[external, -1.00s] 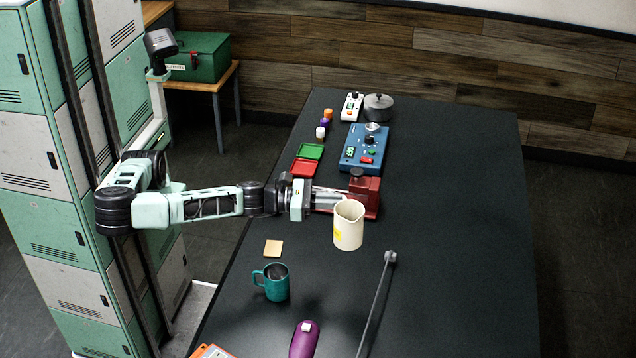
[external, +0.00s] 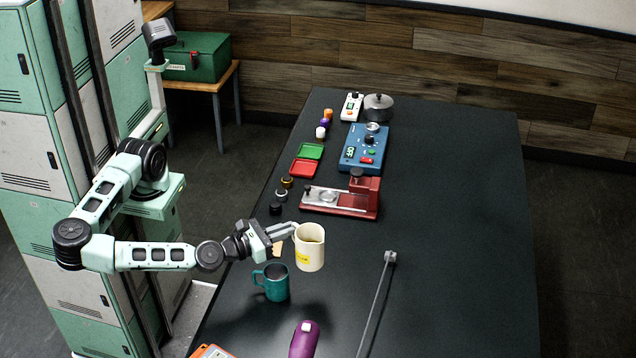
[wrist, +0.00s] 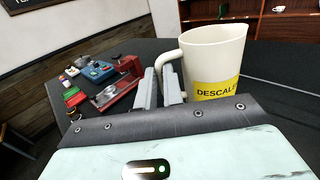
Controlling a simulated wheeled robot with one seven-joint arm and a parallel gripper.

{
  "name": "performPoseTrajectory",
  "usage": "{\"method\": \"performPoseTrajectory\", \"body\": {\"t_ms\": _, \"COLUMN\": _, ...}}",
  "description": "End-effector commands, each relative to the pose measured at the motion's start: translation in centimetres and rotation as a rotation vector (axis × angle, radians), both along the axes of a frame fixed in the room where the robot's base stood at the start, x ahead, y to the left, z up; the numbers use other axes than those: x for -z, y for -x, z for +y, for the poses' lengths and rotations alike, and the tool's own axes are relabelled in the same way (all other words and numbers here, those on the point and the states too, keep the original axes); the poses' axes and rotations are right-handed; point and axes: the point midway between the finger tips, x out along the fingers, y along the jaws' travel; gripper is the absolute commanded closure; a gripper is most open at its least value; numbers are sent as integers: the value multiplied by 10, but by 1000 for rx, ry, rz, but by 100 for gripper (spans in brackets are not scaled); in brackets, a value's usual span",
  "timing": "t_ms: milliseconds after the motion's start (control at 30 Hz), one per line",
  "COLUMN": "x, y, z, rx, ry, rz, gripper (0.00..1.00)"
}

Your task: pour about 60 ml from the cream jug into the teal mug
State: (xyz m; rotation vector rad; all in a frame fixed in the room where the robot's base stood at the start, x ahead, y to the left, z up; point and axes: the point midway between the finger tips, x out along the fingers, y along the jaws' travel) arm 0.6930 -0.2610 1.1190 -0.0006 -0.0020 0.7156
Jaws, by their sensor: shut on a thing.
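The cream jug (external: 310,252) is held up above the table, close to upright, just to the right of and above the teal mug in the external view. It has a yellow label reading "DESCALE", partly cut off, in the wrist view (wrist: 212,66). My gripper (external: 290,232) is shut on the jug's handle; its fingers also show in the wrist view (wrist: 160,88). The teal mug (external: 275,285) stands upright on the table with its handle to the left. How much is in the mug or the jug I cannot tell.
A purple object with a white top (external: 304,340) lies in front of the mug. A thin grey rod (external: 374,305) is to the right. A red device (external: 366,195), a blue control box (external: 364,148) and red and green trays (external: 303,168) are farther back. The table's right side is clear.

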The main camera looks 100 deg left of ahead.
Motion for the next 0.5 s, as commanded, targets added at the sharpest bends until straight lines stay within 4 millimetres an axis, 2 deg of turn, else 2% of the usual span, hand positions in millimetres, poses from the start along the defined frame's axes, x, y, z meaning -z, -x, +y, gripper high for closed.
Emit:
{"method": "performPoseTrajectory", "body": {"t_ms": 267, "x": -6, "y": 43, "z": -9, "rx": -181, "ry": 11, "rz": 4, "gripper": 100}}
{"method": "performPoseTrajectory", "body": {"t_ms": 500, "x": -24, "y": 88, "z": -15, "rx": -354, "ry": 11, "rz": 4, "gripper": 100}}
